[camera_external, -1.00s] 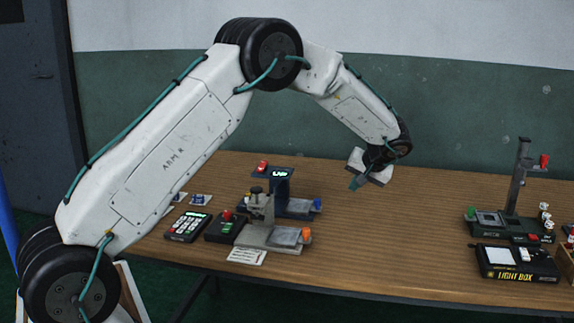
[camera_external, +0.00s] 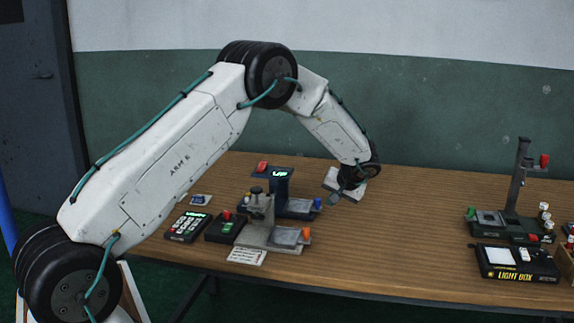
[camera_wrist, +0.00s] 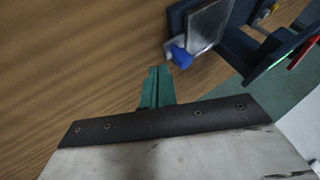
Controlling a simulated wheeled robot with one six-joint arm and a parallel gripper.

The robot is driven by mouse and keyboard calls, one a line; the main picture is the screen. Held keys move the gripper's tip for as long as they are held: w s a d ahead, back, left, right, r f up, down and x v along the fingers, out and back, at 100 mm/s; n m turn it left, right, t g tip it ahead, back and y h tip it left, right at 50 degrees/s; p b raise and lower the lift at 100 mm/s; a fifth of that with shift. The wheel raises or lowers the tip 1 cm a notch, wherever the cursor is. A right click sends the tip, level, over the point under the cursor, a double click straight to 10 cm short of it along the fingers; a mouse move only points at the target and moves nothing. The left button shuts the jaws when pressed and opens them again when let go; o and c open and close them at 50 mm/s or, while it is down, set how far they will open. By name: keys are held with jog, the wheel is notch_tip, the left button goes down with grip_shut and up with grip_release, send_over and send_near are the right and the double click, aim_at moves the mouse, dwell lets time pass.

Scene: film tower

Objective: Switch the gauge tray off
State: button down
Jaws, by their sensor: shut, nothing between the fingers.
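I cannot tell for certain which device is the gauge tray. A navy device (camera_external: 281,190) with a lit display reading "UP", a grey plate and a red knob (camera_external: 262,166) stands on the table. Its blue knob (camera_external: 317,203) is at the right end; that knob also shows in the wrist view (camera_wrist: 181,57). A grey device (camera_external: 262,235) with a plate and an orange knob (camera_external: 306,233) stands in front. My gripper (camera_external: 334,200) is just right of the blue knob, apart from it. In the wrist view its green fingers (camera_wrist: 157,74) are shut and empty, left of and below the knob.
A keypad box (camera_external: 187,227), a dark box with a red button (camera_external: 226,227) and a paper card (camera_external: 247,256) lie at left. A light box (camera_external: 516,263) and a dark stand (camera_external: 516,190) are at right. The table (camera_external: 400,235) between is clear.

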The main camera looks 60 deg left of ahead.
aim_at(311, 208)
jog(key=shift+s+a+f, duration=0.1)
jog(key=shift+s+a, duration=0.35)
jog(key=shift+a, duration=0.15)
jog(key=shift+s+a, duration=0.1)
jog(key=s+a, duration=0.5)
jog(key=shift+s+a, duration=0.2)
jog(key=shift+s, duration=0.05)
jog(key=w+d, duration=0.1)
jog(key=d, duration=0.1)
jog(key=w+d, duration=0.1)
jog(key=d, duration=0.1)
jog(key=shift+w+r, duration=0.35)
jog(key=shift+r, duration=0.05)
jog(key=v, duration=0.9)
jog(key=shift+s, duration=0.1)
